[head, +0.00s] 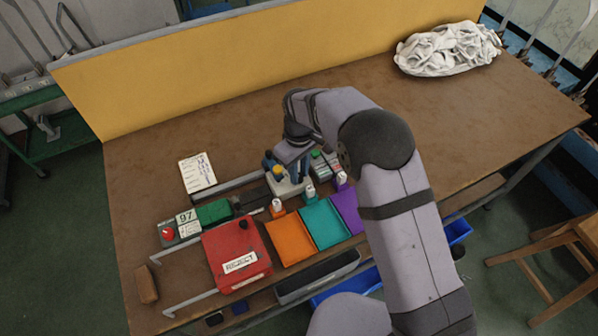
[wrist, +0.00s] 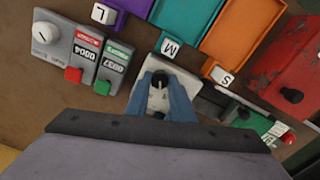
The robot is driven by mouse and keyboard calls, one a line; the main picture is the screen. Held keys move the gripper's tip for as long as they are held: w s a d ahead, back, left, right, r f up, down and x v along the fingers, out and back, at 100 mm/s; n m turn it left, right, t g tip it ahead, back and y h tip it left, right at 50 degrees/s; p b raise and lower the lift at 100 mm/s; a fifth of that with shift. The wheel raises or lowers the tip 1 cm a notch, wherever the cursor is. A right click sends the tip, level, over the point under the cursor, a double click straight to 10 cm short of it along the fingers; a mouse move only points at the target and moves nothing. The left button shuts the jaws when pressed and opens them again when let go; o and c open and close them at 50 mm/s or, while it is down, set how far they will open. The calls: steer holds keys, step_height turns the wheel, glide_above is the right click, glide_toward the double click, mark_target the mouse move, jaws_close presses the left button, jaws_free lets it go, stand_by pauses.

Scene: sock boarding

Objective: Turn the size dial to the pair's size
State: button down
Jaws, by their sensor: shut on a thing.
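The size dial is a black knob (wrist: 159,78) on a cream plate (wrist: 188,84); the plate also shows in the head view (head: 291,189). My gripper (wrist: 161,88) has its blue fingers on both sides of the knob, shut on it. In the head view my gripper (head: 281,167) points down over the plate, and the knob is hidden there. I cannot read the dial's setting; small marks on the plate are partly covered. Size tags S (wrist: 222,75), M (wrist: 169,46) and L (wrist: 103,13) stand by the orange, teal and purple trays. I cannot make out a sock pair.
Two counters, red (wrist: 84,50) and green (wrist: 114,62), and a grey box with a white knob (wrist: 45,33) stand beside the dial. A red reject box (head: 237,252) is near the front left. The back middle is clear.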

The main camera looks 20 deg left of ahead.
steer(key=shift+n, duration=1.3)
steer(key=c, duration=1.5)
jaws_free()
steer(key=shift+c, duration=0.2)
steer(key=shift+r, duration=0.1)
steer(key=shift+r+b, duration=1.15)
steer(key=shift+r, duration=2.45)
